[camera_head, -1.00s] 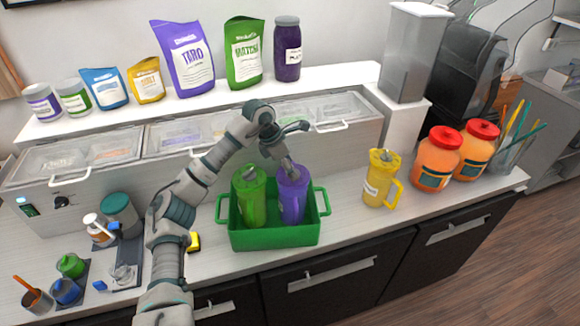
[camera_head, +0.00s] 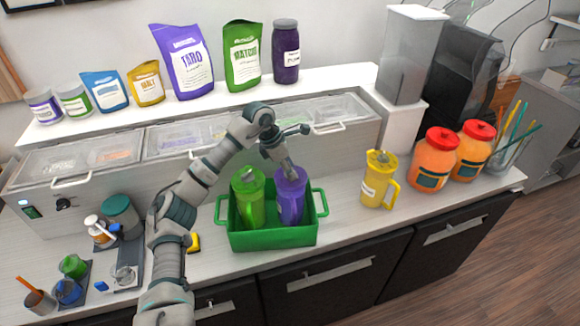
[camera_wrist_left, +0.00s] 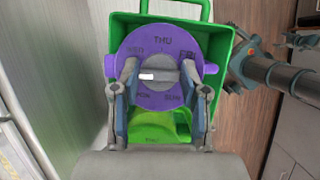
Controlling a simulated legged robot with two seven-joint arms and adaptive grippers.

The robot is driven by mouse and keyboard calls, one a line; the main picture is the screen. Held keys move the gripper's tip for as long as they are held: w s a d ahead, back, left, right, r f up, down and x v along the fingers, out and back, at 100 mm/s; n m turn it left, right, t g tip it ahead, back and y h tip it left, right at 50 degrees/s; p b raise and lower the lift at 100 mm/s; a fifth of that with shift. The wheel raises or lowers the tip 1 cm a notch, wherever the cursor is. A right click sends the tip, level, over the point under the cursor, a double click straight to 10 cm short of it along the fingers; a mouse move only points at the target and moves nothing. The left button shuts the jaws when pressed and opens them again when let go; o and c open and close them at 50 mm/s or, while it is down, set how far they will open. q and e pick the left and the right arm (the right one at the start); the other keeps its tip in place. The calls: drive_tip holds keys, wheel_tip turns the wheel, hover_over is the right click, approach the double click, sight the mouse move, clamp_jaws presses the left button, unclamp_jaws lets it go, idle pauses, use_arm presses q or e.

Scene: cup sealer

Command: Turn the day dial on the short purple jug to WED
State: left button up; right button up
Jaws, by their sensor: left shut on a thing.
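The short purple jug (camera_head: 291,208) stands upright in the green crate (camera_head: 272,239), right of a green jug (camera_head: 249,205). In the left wrist view its purple lid (camera_wrist_left: 160,45) shows day names around a grey central knob (camera_wrist_left: 157,76). THU reads at the top, FRI at the right, and a faint WED at the upper left. A white mark on the knob lies left of centre. My left gripper (camera_wrist_left: 159,68) is over the lid, with one finger on each side of the knob, shut on it. My right gripper is not in the head view; a grey-teal arm (camera_wrist_left: 275,72) shows at right in the wrist view.
A yellow jug (camera_head: 378,180) stands right of the crate, with orange jars (camera_head: 434,160) beyond it. Bottles and small containers stand on the counter at left. Bags and jars line the white shelf behind. The counter between crate and yellow jug is clear.

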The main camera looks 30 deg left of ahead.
use_arm(q)
drive_tip(key=m+g+p, duration=0.1)
drive_tip(key=m+p, duration=0.3)
drive_tip(key=shift+a+r+h, duration=0.1)
drive_tip(key=shift+h, duration=0.3)
drive_tip(key=m+g+p, duration=0.1)
drive_tip(key=m+p, duration=0.1)
drive_tip(key=m, duration=0.1)
drive_tip(key=shift+w+g+p, duration=0.1)
drive_tip(key=shift+g+p, duration=0.3)
drive_tip(key=shift+m, duration=0.8)
drive_tip(key=shift+f+g+p, duration=0.2)
drive_tip(key=shift+g+p, duration=0.1)
drive_tip(key=o, duration=1.1)
drive_tip(key=shift+o, duration=0.2)
drive_tip(key=shift+w+a, duration=0.1)
drive_tip(key=shift+w, duration=0.1)
